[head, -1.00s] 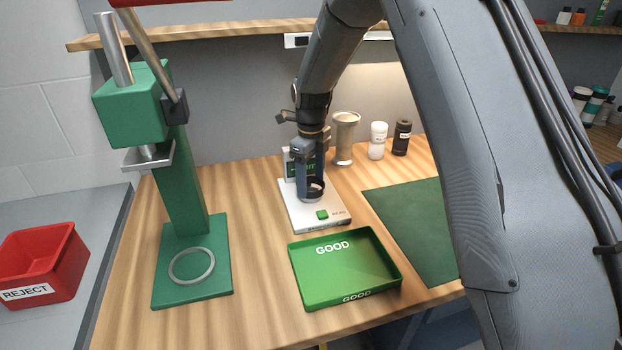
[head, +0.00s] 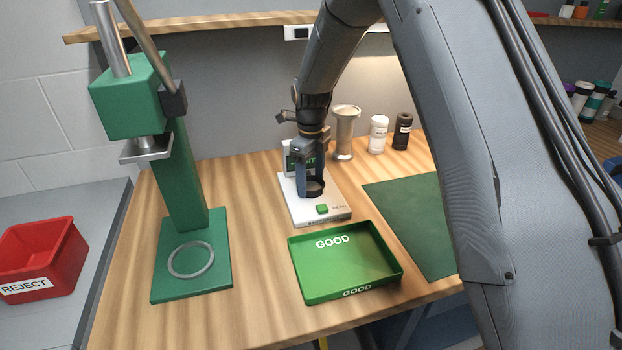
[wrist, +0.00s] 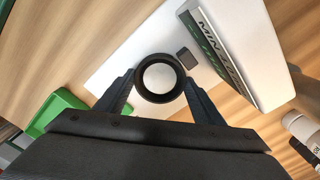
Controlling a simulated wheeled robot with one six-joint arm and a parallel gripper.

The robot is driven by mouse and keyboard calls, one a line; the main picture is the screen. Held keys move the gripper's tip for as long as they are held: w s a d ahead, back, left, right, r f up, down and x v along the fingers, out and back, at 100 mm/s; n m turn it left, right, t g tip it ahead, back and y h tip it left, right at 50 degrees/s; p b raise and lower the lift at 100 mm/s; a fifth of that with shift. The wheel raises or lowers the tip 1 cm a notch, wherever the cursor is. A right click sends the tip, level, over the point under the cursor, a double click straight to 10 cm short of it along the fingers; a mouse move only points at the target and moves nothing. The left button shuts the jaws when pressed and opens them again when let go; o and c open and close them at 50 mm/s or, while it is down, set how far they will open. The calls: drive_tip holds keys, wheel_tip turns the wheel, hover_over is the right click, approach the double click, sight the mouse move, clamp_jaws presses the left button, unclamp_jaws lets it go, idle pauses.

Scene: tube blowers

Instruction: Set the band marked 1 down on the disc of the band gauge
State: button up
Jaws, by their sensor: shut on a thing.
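The band (head: 316,193) is a dark ring held upright-axis between the fingers of my gripper (head: 314,184); no number on it can be read. In the wrist view the band (wrist: 136,80) is gripped at its sides by both fingertips. The band gauge (head: 301,213) is a white base with a green button and a display at its back. The gauge's pale disc (wrist: 158,77) shows through the middle of the band, so the band is over it. Whether the band touches the disc or hangs just above cannot be told.
A green tray (head: 296,273) marked GOOD stands in front of the gauge. A green press (head: 185,190) with a pale ring on its base is at left, beside a red REJECT bin (head: 65,250). A metal cup (head: 344,135) and two bottles stand behind right.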

drive_tip(key=o, duration=1.1)
drive_tip(key=shift+o, duration=0.2)
wheel_tip(320, 180, up, 8)
drive_tip(key=b, duration=0.2)
drive_tip(key=shift+f, duration=0.1)
drive_tip(key=s+d+f+n, duration=0.1)
drive_tip(key=s+d+n, duration=0.3)
drive_tip(key=s+n, duration=0.4)
drive_tip(key=s+d+f+n, duration=0.1)
drive_tip(key=s+d+n, duration=0.3)
drive_tip(key=s+n, duration=0.5)
drive_tip(key=s+d+f+n+t, duration=0.1)
drive_tip(key=s+d+n, duration=0.4)
drive_tip(key=s+n, duration=0.3)
drive_tip(key=shift+s+f, duration=0.2)
drive_tip(key=shift+s, duration=1.2)
